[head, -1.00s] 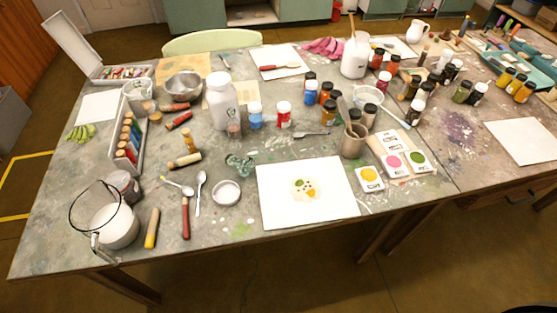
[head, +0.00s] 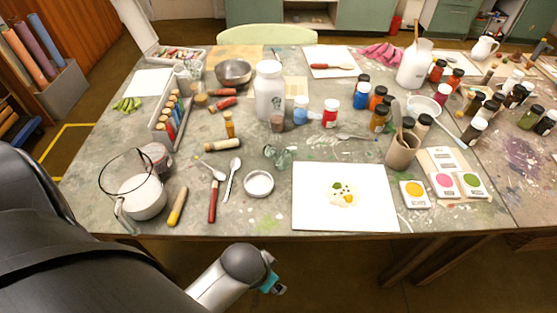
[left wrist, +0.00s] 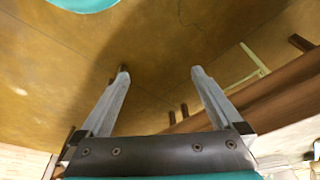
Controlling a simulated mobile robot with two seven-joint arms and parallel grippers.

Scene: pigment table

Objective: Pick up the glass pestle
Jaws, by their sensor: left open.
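A clear greenish glass piece (head: 279,156), which looks like the glass pestle, lies on the paint-stained table (head: 268,222) in the head view, near the middle and behind the small white dish. Its exact shape is too small to tell. My left arm reaches in from the lower left, and its wrist end is in front of the table's front edge, well short of the glass piece. In the left wrist view my left gripper (left wrist: 160,72) is open and empty, with brown floor behind its fingers. The glass piece does not show there. My right gripper is not in view.
A small white dish (head: 259,184), a spoon (head: 229,178) and a white painted sheet (head: 313,205) lie near the glass piece. A white bottle (head: 269,92) and several jars stand behind.

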